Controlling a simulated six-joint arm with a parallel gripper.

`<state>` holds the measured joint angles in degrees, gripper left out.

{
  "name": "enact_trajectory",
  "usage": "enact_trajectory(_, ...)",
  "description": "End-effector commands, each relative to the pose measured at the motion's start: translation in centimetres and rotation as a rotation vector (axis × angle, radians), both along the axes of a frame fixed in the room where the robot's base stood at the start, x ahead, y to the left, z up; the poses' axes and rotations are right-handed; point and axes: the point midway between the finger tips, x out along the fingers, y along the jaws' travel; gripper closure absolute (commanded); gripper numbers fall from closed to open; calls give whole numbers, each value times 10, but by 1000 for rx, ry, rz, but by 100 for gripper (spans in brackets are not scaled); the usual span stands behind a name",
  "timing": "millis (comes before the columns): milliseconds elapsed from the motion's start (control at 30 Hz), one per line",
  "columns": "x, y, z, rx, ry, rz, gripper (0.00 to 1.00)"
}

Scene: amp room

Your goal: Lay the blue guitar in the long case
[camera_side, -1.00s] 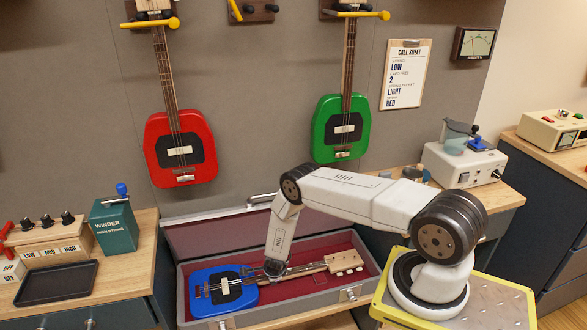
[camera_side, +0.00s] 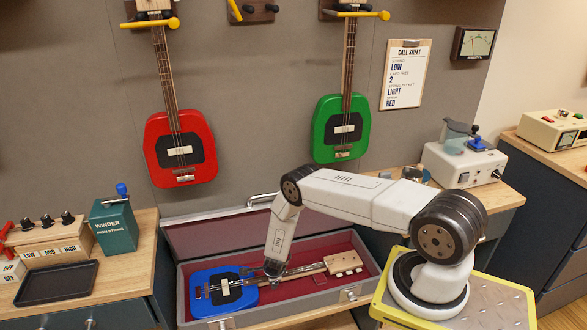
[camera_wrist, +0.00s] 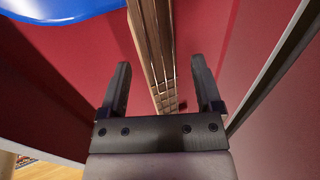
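The blue guitar (camera_side: 208,303) lies flat in the open long case (camera_side: 225,322), its body at the left end and its pale headstock (camera_side: 343,263) at the right. My gripper (camera_side: 273,275) is low over the case, at the guitar's neck near the body. In the wrist view my gripper (camera_wrist: 164,84) is open, with a finger on either side of the neck (camera_wrist: 157,60) and gaps visible. Part of the blue body (camera_wrist: 65,8) shows at that view's top left. The side view does not show the fingertips clearly.
The case lid (camera_side: 190,236) stands open behind. A red guitar (camera_side: 165,165) and a green guitar (camera_side: 325,140) hang on the wall. A teal winder (camera_side: 115,228) and a dark tray (camera_side: 57,283) are on the left bench.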

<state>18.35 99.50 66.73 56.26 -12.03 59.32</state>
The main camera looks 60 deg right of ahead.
Motion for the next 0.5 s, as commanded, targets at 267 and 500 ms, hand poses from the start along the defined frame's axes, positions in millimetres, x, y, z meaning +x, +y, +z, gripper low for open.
enact_trajectory(267,-4,2,-2,4,7,1,17)
enact_trajectory(500,-4,3,6,2,5,1,17)
